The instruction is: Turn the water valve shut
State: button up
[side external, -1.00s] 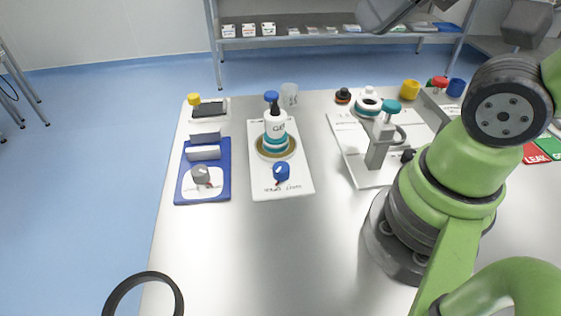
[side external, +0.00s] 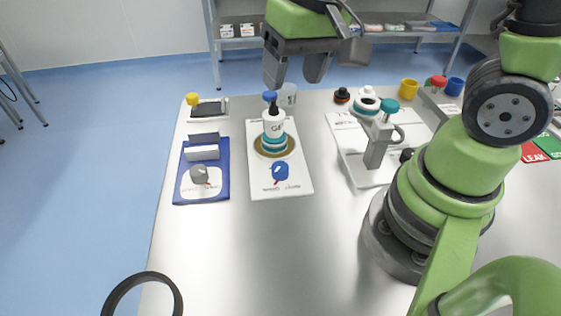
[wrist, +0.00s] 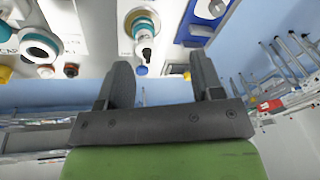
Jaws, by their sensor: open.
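A small blue valve-like knob (side external: 280,170) lies at the front of a white board (side external: 287,190); I cannot tell for certain that it is the water valve. A grey stand with a teal knob (side external: 390,106) is on the wider white board to the right. My gripper (side external: 297,72) is open and empty, high above the back of the bottle's board, apart from the blue knob. In the wrist view its two fingers (wrist: 163,75) are spread with nothing between them.
A blue tray (side external: 222,190) with a grey knob and white blocks sits at the left. Yellow (side external: 409,89), red and blue cups stand at the back right. The front middle of the table (side external: 270,250) is clear.

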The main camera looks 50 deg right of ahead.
jog(key=g, duration=0.2)
send_over(281, 166)
notch_tip(281, 166, down, 8)
jog(key=f, duration=0.1)
jog(key=shift+h, duration=0.4)
notch_tip(281, 166, down, 10)
jog(key=c, duration=0.9)
